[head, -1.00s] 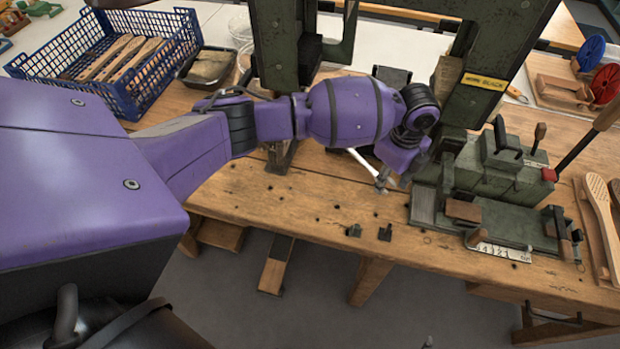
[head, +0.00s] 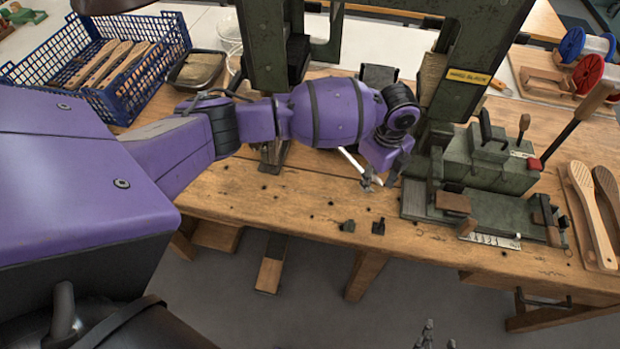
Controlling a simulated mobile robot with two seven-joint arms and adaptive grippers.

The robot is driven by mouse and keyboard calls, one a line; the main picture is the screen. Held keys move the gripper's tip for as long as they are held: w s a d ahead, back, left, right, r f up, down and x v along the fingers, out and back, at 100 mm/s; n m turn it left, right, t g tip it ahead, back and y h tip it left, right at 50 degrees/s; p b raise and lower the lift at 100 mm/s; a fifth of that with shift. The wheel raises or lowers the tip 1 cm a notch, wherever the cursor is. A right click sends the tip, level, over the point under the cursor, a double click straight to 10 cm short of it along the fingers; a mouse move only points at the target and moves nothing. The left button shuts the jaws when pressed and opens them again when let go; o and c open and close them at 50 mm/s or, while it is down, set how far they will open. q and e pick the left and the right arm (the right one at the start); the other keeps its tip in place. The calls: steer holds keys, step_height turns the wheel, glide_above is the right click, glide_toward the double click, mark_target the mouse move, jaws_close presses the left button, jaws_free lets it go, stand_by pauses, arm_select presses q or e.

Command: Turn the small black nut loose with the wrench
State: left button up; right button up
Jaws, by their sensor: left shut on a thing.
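My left gripper (head: 382,180) is low over the bench, just left of the green machine base, and is largely hidden by its own wrist. It is shut on the wrench (head: 352,161), a pale metal bar slanting out to the left of the wrist with a darker end near the fingers. The exact grip is hidden. I cannot make out the small black nut; it may be hidden behind my arm or too small to tell. Grey finger parts of my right gripper (head: 430,336) show at the bottom edge, away from the bench; their opening is unclear.
The green machine (head: 490,165) with levers stands right of my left gripper. A blue crate (head: 120,95) with brush bodies is at the back left, a wooden tray (head: 590,225) at the right.

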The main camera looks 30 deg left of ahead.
arm_select(q)
steer(key=shift+r, duration=0.2)
arm_select(e)
steer(key=shift+w+r, duration=0.2)
arm_select(q)
steer(key=shift+r, duration=0.1)
step_height(320, 180, up, 6)
steer(key=shift+f+p, duration=0.1)
steer(key=shift+p, duration=1.15)
arm_select(e)
steer(key=w+r+t, duration=0.1)
steer(key=w+r, duration=0.2)
steer(key=r, duration=0.2)
steer(key=shift+w, duration=0.3)
